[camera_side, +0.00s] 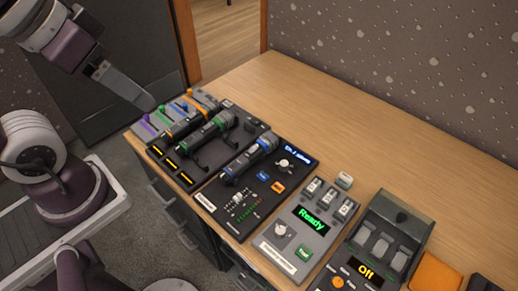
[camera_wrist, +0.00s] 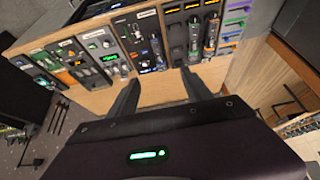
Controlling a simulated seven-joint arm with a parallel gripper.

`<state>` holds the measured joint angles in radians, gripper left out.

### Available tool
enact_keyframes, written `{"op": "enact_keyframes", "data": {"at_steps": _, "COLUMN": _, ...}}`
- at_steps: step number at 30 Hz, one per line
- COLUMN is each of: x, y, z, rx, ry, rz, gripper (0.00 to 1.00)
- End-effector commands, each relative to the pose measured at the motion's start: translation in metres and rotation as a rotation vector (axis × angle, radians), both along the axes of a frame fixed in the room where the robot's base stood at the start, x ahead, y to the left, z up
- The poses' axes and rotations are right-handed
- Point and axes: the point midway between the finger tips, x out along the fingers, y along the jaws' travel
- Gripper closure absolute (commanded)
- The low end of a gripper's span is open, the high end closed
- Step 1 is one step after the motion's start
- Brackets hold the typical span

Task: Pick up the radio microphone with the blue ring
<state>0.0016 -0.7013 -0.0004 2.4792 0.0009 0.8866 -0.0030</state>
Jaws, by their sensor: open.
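The radio microphone with the blue ring (camera_side: 249,158) lies on a black panel with a small lit display in the side view. In the wrist view the blue-ringed microphone (camera_wrist: 157,52) appears beyond my fingers, small and hard to make out. Two other microphones, one with a green ring (camera_side: 208,130) and one with an orange ring (camera_side: 183,125), lie to its left on a black dock with yellow lights. My gripper (camera_side: 142,94) is open and empty, above the left end of the equipment row and apart from the microphones. Its two fingers also show in the wrist view (camera_wrist: 160,92).
A grey fader unit with coloured sliders (camera_side: 155,119) is left of the dock. To the right are a grey "Ready" panel (camera_side: 300,232), an "Off" panel (camera_side: 383,245) and an orange item (camera_side: 436,272). The wooden tabletop (camera_side: 330,120) behind them is clear.

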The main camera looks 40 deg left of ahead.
Motion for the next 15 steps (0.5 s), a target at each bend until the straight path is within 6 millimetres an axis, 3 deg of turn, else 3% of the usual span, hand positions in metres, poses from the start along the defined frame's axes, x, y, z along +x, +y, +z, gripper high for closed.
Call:
{"op": "enact_keyframes", "data": {"at_steps": 4, "x": 0.064, "y": -0.003, "z": -0.01, "rx": 0.0, "ry": 0.111, "rz": -0.001, "gripper": 0.42}}
{"op": "enact_keyframes", "data": {"at_steps": 8, "x": 0.137, "y": -0.008, "z": -0.051, "rx": -0.001, "ry": 0.22, "rz": -0.001, "gripper": 0.42}}
{"op": "enact_keyframes", "data": {"at_steps": 12, "x": 0.2, "y": -0.016, "z": -0.131, "rx": 0.001, "ry": 0.335, "rz": -0.004, "gripper": 0.42}}
{"op": "enact_keyframes", "data": {"at_steps": 15, "x": 0.225, "y": -0.021, "z": -0.195, "rx": 0.0, "ry": 0.403, "rz": -0.002, "gripper": 0.42}}
